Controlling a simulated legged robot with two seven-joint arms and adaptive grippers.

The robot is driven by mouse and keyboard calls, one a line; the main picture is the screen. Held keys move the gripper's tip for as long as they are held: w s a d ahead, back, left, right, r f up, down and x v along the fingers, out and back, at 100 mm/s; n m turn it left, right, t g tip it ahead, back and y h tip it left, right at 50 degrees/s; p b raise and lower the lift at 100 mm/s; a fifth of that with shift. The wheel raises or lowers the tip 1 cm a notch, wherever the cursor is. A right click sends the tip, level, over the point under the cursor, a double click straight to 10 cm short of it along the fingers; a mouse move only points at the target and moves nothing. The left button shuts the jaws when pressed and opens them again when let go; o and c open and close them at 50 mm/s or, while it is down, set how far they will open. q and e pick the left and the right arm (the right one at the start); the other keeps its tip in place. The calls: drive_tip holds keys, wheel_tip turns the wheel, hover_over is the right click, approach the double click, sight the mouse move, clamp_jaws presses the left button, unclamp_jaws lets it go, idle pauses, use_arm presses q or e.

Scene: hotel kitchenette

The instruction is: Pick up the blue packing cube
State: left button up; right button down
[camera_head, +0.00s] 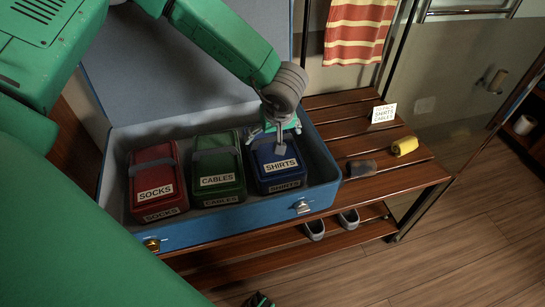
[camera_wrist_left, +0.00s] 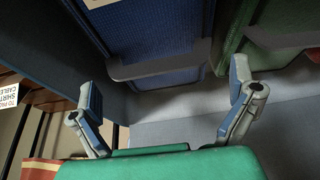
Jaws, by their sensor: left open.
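The blue packing cube (camera_head: 281,180), labelled SHIRTS, lies at the right end of an open blue suitcase (camera_head: 232,222). It has a grey strap across it. My left gripper (camera_head: 280,145) is over the cube's back part in the head view and partly hides its strap. In the left wrist view, the gripper (camera_wrist_left: 164,82) is open, its fingers wide apart with nothing between them. The blue cube (camera_wrist_left: 155,32) with its grey strap (camera_wrist_left: 160,63) is ahead of the fingers. I cannot tell whether a finger touches it.
A green CABLES cube (camera_head: 218,165) sits left of the blue one, and a red SOCKS cube (camera_head: 155,178) further left. The suitcase is on a slatted wooden bench (camera_head: 350,140). On the bench are a card (camera_head: 383,112), a yellow roll (camera_head: 405,146) and a dark roll (camera_head: 361,168).

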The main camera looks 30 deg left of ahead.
sight(273, 139)
use_arm(q)
drive_tip(key=x, duration=0.1)
drive_tip(key=b+x, duration=0.1)
drive_tip(key=x, duration=0.1)
drive_tip(key=shift+w+d+f, duration=0.1)
drive_tip(key=shift+d+f, duration=0.1)
drive_tip(key=shift+f, duration=0.1)
drive_tip(key=shift+r, duration=0.15)
drive_tip(key=c, duration=1.6)
